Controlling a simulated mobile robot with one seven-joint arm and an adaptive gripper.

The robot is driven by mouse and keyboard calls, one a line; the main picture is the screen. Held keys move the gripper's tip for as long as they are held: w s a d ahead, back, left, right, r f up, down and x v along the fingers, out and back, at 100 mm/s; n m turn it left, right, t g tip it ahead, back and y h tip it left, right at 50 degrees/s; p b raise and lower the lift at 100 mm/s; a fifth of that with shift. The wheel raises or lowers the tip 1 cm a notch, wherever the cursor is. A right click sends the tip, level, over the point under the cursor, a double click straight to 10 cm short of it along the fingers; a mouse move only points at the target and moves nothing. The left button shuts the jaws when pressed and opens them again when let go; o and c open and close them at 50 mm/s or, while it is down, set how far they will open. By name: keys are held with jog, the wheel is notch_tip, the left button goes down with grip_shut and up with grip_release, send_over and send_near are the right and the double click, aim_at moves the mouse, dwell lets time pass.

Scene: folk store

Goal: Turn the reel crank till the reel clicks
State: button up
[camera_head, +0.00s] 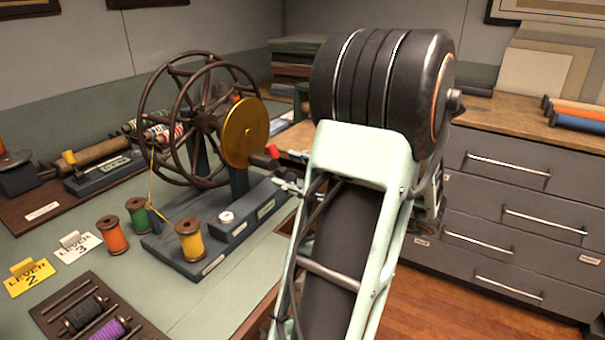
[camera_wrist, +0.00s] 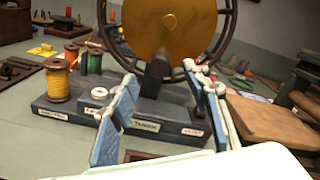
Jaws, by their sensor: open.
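The reel is a dark brown spoked wheel (camera_head: 205,122) with a brass disc (camera_head: 245,133) on its near side, standing on a blue-grey base (camera_head: 185,258). A red crank handle (camera_head: 272,151) sticks out at the disc's lower right. In the wrist view the brass disc (camera_wrist: 165,27) fills the top middle, and a red piece (camera_wrist: 201,68) shows by the right finger's tip. My gripper (camera_wrist: 163,80) is open, its two blue fingers apart in front of the base. In the head view my arm hides most of the gripper.
A yellow spool (camera_head: 190,240) stands on the base; green (camera_head: 138,217) and orange (camera_head: 112,236) spools stand left of it. Lever cards (camera_head: 30,278) and a dark spool tray (camera_head: 95,318) lie at front left. Grey drawers (camera_head: 510,205) stand at right.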

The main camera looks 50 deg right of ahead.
aim_at(272, 165)
jog(key=w, duration=0.7)
jog(key=shift+w+a, duration=0.15)
jog(key=shift+a, duration=0.1)
jog(key=c, duration=0.9)
jog(key=shift+c, duration=0.2)
